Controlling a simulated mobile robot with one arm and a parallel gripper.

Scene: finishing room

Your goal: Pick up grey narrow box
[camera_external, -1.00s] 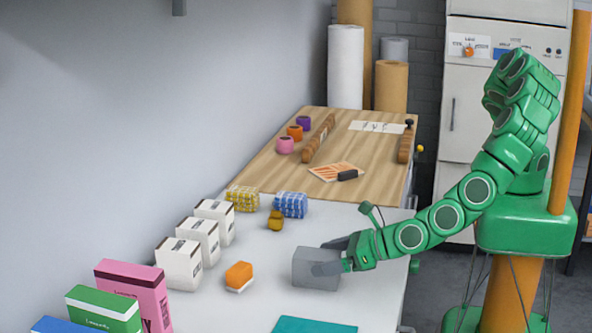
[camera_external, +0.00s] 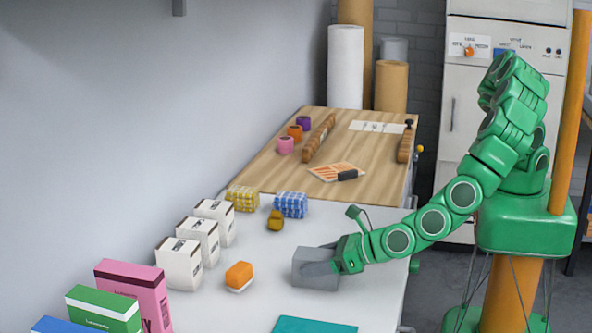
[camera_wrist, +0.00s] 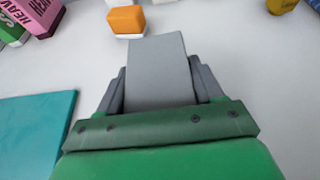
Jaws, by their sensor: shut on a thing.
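The grey narrow box (camera_external: 312,270) stands on the white table, right of the orange and white block. It also shows in the wrist view (camera_wrist: 158,70), between the two dark grey fingers. My gripper (camera_external: 322,263) is shut on the box, with one finger along each side in the wrist view. In the external view the box appears to rest on the table. Part of its right side is hidden behind my gripper.
An orange and white block (camera_external: 239,277) lies just left of the box. White cartons (camera_external: 179,263), a pink box (camera_external: 135,292) and a green box (camera_external: 103,310) line the left. A teal mat (camera_external: 313,325) lies in front. Yellow (camera_external: 243,199) and blue (camera_external: 291,205) patterned blocks stand behind.

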